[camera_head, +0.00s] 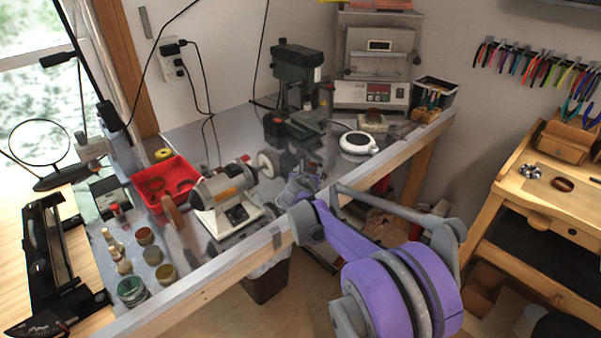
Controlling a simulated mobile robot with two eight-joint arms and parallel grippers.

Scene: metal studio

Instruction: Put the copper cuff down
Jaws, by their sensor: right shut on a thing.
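My right arm comes in from the lower right and reaches over the front edge of the workbench. Its gripper (303,178) is over the bench top, just right of the polishing motor's pale wheel. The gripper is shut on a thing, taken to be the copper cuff. The cuff is too small and too much covered by the gripper to make out clearly. I cannot tell whether it touches the bench. My left gripper is not in view.
The polishing motor (226,192) stands left of the gripper, with a red tray (165,185) beyond it. A green drill press (296,85) and small kiln (372,62) stand behind. A white round device (359,143) is to the right. Jars (131,289) crowd the left end.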

